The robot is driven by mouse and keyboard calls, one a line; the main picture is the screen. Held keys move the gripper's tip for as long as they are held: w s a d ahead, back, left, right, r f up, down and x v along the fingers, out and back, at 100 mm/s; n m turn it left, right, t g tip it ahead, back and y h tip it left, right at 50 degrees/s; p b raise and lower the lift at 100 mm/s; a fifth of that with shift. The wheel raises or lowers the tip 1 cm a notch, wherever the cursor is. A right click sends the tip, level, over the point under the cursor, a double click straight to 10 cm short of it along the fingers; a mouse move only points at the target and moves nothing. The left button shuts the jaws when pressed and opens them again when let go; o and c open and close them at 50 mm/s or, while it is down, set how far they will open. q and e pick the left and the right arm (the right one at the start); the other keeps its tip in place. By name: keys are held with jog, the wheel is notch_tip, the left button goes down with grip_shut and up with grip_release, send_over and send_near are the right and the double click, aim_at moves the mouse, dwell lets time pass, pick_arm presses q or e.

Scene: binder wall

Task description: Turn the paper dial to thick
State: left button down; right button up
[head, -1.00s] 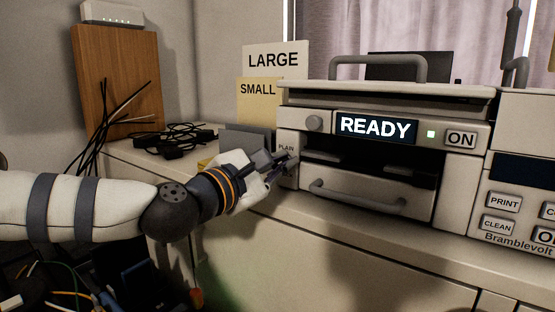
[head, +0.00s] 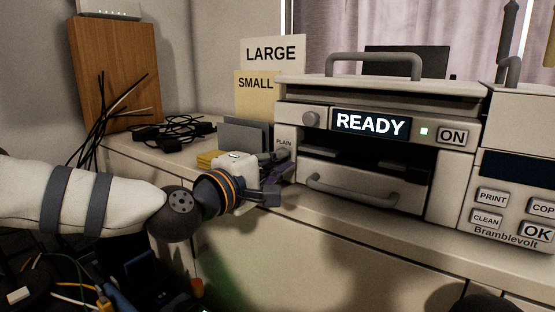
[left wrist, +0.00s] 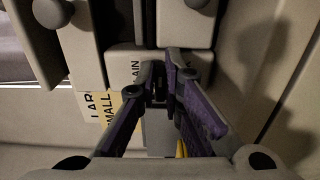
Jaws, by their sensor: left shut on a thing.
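The paper dial is on the left side of a beige printer (head: 375,170), under the small "PLAIN" label (head: 284,143). My left gripper (head: 282,167) is at this spot, its fingers against the printer's left front post. In the left wrist view, its purple-padded fingers (left wrist: 161,88) close around a small dark piece below the partly covered "PLAIN" label (left wrist: 134,69). This piece appears to be the dial's grip, mostly hidden by the fingertips. I cannot read the dial's setting. My right gripper is out of view.
The printer display (head: 370,124) reads "READY", beside an "ON" button (head: 452,137). A drawer handle (head: 365,190) is just right of the gripper. "LARGE" (head: 272,52) and "SMALL" (head: 256,84) cards stand behind. Black cables (head: 180,132) lie at left.

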pick_arm(q)
jog(key=shift+r, duration=0.1)
jog(key=shift+w, duration=0.1)
dwell(0.4)
jog(key=c, duration=1.8)
grip_release()
jog(key=shift+o, duration=0.4)
